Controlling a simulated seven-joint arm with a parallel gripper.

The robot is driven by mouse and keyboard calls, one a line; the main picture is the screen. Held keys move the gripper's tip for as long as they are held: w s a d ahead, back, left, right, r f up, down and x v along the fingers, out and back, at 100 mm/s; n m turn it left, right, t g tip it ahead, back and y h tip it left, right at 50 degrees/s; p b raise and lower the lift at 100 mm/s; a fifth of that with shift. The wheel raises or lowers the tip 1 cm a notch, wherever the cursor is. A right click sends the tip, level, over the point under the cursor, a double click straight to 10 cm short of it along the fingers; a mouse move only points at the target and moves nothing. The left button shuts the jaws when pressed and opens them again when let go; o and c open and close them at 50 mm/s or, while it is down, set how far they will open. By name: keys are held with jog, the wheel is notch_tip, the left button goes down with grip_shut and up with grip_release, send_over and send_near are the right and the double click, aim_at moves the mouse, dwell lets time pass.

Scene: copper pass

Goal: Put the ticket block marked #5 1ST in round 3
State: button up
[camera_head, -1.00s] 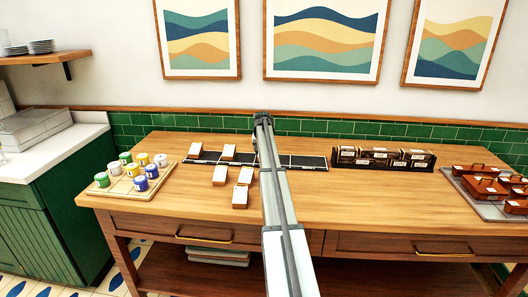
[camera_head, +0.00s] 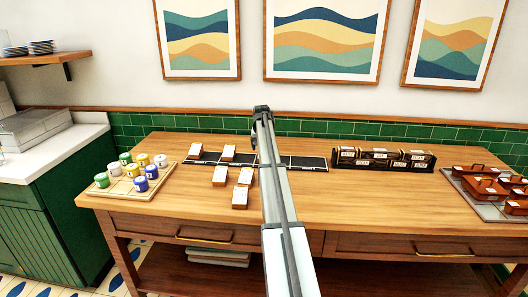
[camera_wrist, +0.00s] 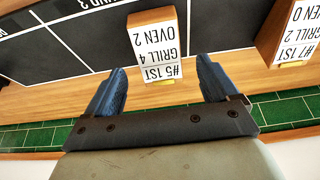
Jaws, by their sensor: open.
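The ticket block marked #5 1ST, GRILL 4, OVEN 2 (camera_wrist: 155,42) is wooden with a white label, upside down in the wrist view. In the head view it appears to be the right block (camera_head: 228,152) on the dark strip. My gripper (camera_wrist: 159,68) is open, with one blue finger on each side of the block's near end in the wrist view. Clear gaps show between block and fingers; I cannot tell their height difference. A label ending in "3" (camera_wrist: 97,3), probably round 3, is partly cut off at the upper left. My arm hides part of the strip in the head view.
A block marked #7 1ST (camera_wrist: 296,35) stands beside it, at the wrist view's right. Three more blocks (camera_head: 240,196) lie in front of the strip (camera_head: 309,162). A tray of coloured cups (camera_head: 120,189) is left; a dark rack (camera_head: 382,159) is right.

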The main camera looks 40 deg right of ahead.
jog(key=v, duration=0.8)
jog(key=shift+r, duration=0.15)
